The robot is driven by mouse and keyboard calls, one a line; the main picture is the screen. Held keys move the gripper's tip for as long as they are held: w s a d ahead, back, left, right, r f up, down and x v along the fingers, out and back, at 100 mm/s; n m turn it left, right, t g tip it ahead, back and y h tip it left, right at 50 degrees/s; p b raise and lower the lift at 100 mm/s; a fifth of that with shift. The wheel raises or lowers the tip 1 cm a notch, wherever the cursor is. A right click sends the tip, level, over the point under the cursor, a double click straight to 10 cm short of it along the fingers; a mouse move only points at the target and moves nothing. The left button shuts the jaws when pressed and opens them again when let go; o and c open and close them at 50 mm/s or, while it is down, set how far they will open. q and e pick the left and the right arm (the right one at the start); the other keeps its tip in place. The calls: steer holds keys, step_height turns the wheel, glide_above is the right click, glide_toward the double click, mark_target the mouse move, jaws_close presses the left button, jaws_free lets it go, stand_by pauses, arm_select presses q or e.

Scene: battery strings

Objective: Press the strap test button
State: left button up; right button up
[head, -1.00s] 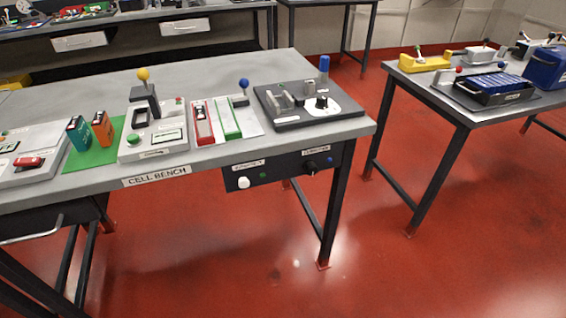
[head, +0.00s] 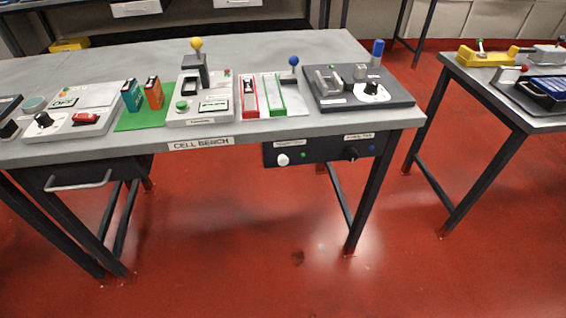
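The cell bench (head: 228,143) fills the left and middle of the head view. No button can be read as the strap test button; the small labels are blurred. A dark panel (head: 325,158) under its front right edge has a white round button (head: 283,159), a green light (head: 303,155), a black knob (head: 351,153) and a blue spot (head: 371,148). A grey station (head: 205,119) on the bench has a green button (head: 182,105) and a yellow-ball lever (head: 197,44). Neither gripper is in view.
A dark plate (head: 330,104) with a knob and blue post sits at the bench's right. Red and green strips (head: 272,93) and a green mat (head: 139,123) lie farther left. A second table (head: 487,91) stands at right. Red floor between and in front is clear.

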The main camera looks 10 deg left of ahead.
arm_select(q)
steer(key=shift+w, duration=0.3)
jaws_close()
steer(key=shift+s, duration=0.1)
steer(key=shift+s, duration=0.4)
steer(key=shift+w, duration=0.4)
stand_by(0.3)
